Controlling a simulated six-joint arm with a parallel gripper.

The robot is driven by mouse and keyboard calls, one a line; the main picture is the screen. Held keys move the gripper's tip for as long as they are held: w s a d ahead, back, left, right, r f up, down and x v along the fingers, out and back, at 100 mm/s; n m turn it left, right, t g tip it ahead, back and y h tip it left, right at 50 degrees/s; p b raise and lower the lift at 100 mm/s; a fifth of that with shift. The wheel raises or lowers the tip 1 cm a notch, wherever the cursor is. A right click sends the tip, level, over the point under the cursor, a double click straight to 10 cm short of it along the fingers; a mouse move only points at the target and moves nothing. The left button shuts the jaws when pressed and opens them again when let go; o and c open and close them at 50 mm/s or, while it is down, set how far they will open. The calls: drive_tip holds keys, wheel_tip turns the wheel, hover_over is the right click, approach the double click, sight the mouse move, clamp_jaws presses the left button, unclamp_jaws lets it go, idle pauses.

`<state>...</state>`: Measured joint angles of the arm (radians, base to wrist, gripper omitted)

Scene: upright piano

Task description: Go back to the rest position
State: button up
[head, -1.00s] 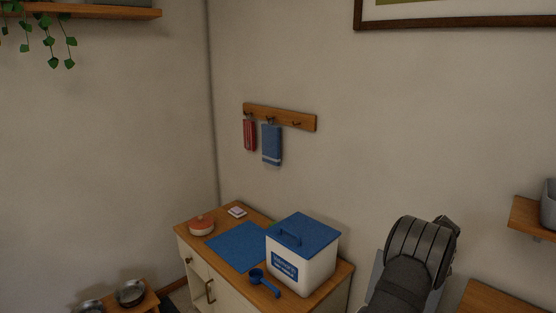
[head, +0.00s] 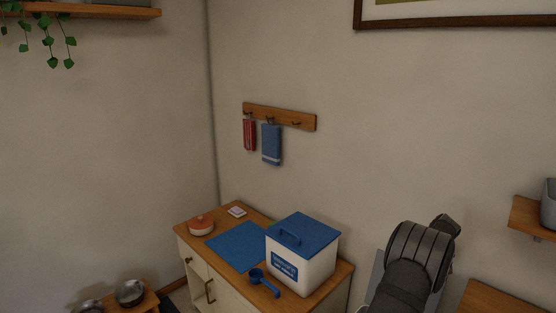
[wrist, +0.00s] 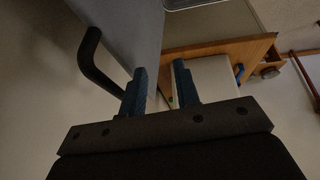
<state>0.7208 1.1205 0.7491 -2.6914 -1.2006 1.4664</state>
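In the wrist view my gripper (wrist: 159,82) has its two dark blue fingers apart, with a clear gap and nothing held between them. In the head view only part of my arm shows at the lower right, to the right of the cabinet; the gripper itself cannot be made out there.
A wooden-topped cabinet (head: 216,217) holds a white bin with a blue lid (head: 303,249), a blue scoop (head: 264,283), a blue mat (head: 240,246) and a red-lidded pot (head: 201,225). A wall shelf (head: 532,219) is at right. A dark curved handle (wrist: 92,62) shows in the wrist view.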

drive_tip(key=s+a+f+n+t+h, duration=0.1)
drive_tip(key=s+a+f+t+h, duration=0.2)
drive_tip(key=s+a, duration=0.8)
drive_tip(key=shift+s+a+f, duration=0.15)
drive_tip(key=shift+s+f, duration=0.1)
drive_tip(key=shift+f, duration=0.85)
drive_tip(key=shift+w, duration=0.1)
idle(0.7)
drive_tip(key=w+d+r+g+y, duration=0.1)
drive_tip(key=w+d+r, duration=0.3)
drive_tip(key=w+d, duration=0.2)
drive_tip(key=shift+w+d+r+m+g+y, duration=0.25)
drive_tip(key=shift+d+m+g+y, duration=0.05)
drive_tip(key=shift+y, duration=0.1)
idle(0.4)
idle(0.3)
